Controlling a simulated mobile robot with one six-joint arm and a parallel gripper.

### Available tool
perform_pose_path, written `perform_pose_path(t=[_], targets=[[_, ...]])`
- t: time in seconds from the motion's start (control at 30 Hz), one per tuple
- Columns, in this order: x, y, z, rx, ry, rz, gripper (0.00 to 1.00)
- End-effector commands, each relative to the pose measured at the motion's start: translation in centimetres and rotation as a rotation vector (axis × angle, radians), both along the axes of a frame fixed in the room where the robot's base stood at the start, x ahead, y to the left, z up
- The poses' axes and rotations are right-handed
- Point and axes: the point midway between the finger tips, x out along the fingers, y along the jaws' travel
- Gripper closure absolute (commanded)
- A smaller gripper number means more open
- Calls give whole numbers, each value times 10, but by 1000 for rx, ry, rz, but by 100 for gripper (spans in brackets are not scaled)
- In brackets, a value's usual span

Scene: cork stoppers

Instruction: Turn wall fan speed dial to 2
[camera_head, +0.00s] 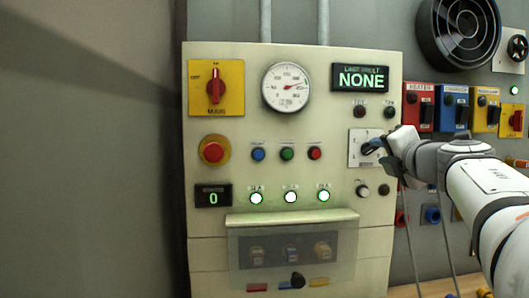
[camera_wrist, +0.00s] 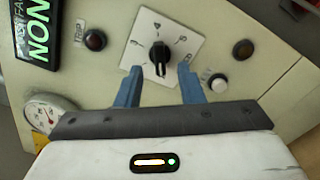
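A black dial knob (camera_wrist: 160,52) sits on a white square plate (camera_wrist: 180,24) with small marks around it; the marks are too small to read. The plate (camera_head: 354,154) also shows in the head view, at the right of the cream panel. My gripper (camera_wrist: 160,68) is open, its blue fingers on either side of the knob's lower part, with gaps visible. In the head view my gripper (camera_head: 373,147) partly hides the knob. A second black dial (camera_head: 517,47) sits beside the wall fan (camera_head: 458,32) at the right edge. Which dial is the fan speed dial is not clear.
The cream panel (camera_head: 225,130) carries a red rotary switch (camera_head: 215,87), a red emergency button (camera_head: 213,152), a gauge (camera_head: 287,87), a display reading NONE (camera_head: 360,78) and several lit buttons. Coloured switch boxes (camera_head: 453,108) line the wall at right. A clear cover (camera_head: 292,250) juts out below.

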Motion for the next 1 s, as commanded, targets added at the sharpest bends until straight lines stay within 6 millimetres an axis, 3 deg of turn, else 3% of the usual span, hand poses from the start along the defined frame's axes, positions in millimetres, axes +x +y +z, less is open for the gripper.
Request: perform_pose_path(t=[0.2,0.57,0.93,1.0], targets=[[29,2,0,1,0,1,65],[36,1,0,1,-1,-2,65],[36,1,0,2,-1,-3,94],[36,1,0,2,-1,-3,96]])
